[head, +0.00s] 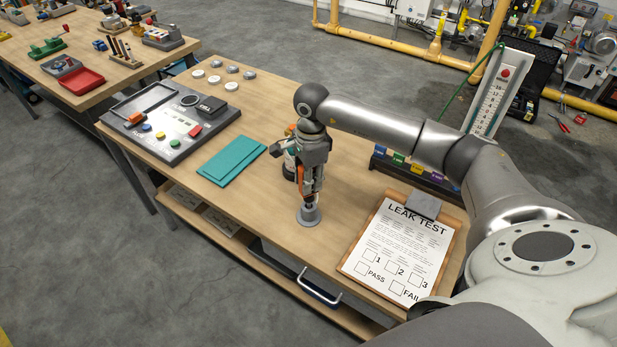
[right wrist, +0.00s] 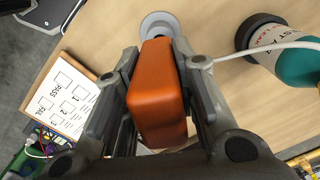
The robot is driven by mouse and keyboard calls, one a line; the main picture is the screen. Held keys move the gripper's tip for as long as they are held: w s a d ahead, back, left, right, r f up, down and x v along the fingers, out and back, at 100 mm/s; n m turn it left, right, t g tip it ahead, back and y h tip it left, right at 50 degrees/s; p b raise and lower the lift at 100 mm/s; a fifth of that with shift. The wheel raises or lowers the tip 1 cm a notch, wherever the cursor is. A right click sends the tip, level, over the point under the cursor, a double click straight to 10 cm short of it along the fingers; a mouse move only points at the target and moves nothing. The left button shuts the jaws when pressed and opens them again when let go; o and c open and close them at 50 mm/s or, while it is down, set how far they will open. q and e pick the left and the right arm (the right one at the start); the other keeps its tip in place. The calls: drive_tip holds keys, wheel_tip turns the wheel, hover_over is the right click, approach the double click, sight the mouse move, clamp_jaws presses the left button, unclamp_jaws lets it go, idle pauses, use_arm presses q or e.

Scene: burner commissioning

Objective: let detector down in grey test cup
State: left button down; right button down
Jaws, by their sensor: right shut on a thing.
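The orange detector (right wrist: 163,95) is held upright between the fingers of my right gripper (right wrist: 158,75), which is shut on it. In the head view, my right gripper (head: 310,188) points down with the orange detector (head: 301,175) in it. The grey test cup (head: 309,215) stands on the bench right below the gripper; it also shows in the right wrist view (right wrist: 157,22), just beyond the detector. The detector's lower end is at or close above the cup; I cannot tell whether it is inside. My left gripper is not in view.
A bottle with a dark base (head: 289,172) stands close behind the gripper; its teal body (right wrist: 297,66) shows in the wrist view. A leak test clipboard (head: 396,250) lies to the right. Teal cloths (head: 230,160) and a grey panel tray (head: 172,150) lie to the left.

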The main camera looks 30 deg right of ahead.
drive_tip(key=shift+f+b, duration=1.15)
drive_tip(key=shift+f, duration=0.3)
drive_tip(key=c, duration=1.1)
unclamp_jaws()
drive_tip(key=r, duration=1.2)
drive_tip(key=shift+d, duration=0.2)
drive_tip(key=shift+s, duration=0.1)
